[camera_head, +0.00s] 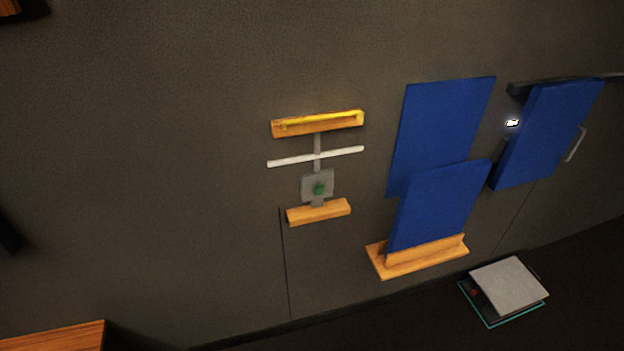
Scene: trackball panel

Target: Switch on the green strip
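No strip that glows green shows on the wall. A small green knob or ball (319,188) sits on a grey square plate (308,181) on the wall, near the middle of the view. Above it is a white horizontal bar (340,154) crossing a thin grey upright. Higher up, a bright yellow strip (318,120) runs along a wooden block (292,129). Neither of my grippers is in view.
A wooden ledge (318,212) sits below the plate. To the right are blue panels (440,125), (437,205), (548,135), the lower one in a wooden holder (420,260). A pale lidded box (508,284) with a teal edge lies on the floor. A wooden surface (55,338) is at lower left.

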